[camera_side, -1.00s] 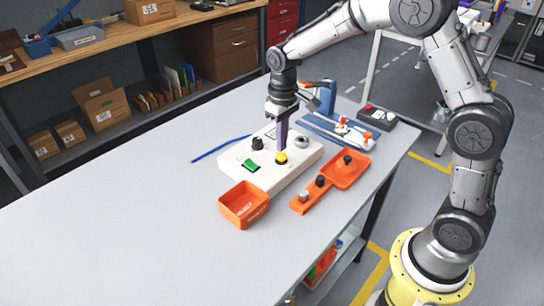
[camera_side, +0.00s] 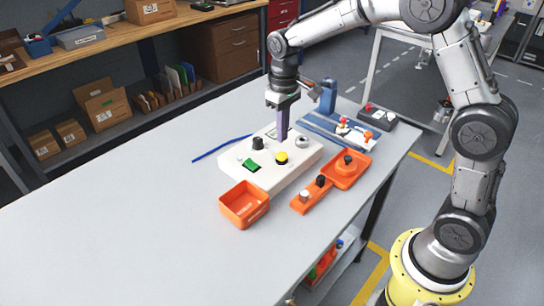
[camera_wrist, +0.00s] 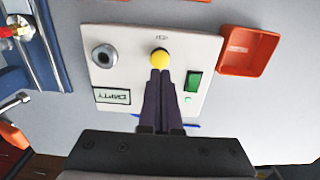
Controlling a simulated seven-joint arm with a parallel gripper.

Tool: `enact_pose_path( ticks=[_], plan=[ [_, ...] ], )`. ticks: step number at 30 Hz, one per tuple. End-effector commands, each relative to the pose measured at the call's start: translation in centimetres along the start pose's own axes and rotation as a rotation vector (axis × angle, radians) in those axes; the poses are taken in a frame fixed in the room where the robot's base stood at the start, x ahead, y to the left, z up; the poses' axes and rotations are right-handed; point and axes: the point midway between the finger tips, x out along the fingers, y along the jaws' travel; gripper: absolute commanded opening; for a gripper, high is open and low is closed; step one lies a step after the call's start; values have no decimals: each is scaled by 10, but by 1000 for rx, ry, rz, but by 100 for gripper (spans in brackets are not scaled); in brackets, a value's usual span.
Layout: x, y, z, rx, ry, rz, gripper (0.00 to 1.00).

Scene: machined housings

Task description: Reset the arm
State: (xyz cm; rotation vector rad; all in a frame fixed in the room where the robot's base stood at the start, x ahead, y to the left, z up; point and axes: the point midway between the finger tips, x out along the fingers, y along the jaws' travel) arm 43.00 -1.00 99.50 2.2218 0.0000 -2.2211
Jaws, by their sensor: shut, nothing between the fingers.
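My gripper (camera_side: 282,139) is shut and empty, with its dark purple fingers pointing down over the white control box (camera_side: 287,174). The box also shows in the wrist view (camera_wrist: 122,42).
An orange open bin (camera_side: 244,205) stands in front of the box. An orange tray (camera_side: 347,170) and an orange strip with knobs (camera_side: 311,196) lie to the right. A blue stand (camera_side: 328,96) rises behind. The table's left side is clear.

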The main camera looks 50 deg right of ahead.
Motion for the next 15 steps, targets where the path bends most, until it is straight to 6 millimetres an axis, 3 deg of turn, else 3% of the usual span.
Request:
enact_pose_path(
  ticks=[4, 8, 11, 15],
  plan=[
    [-8, 0, -1, -1, 19, 0, 0],
    [-47, -2, 5, -4, 103, 2, 0],
    [-85, -4, 28, -7, 179, 4, 0],
    [-126, -6, 75, -9, 282, 5, 0]
  ],
)
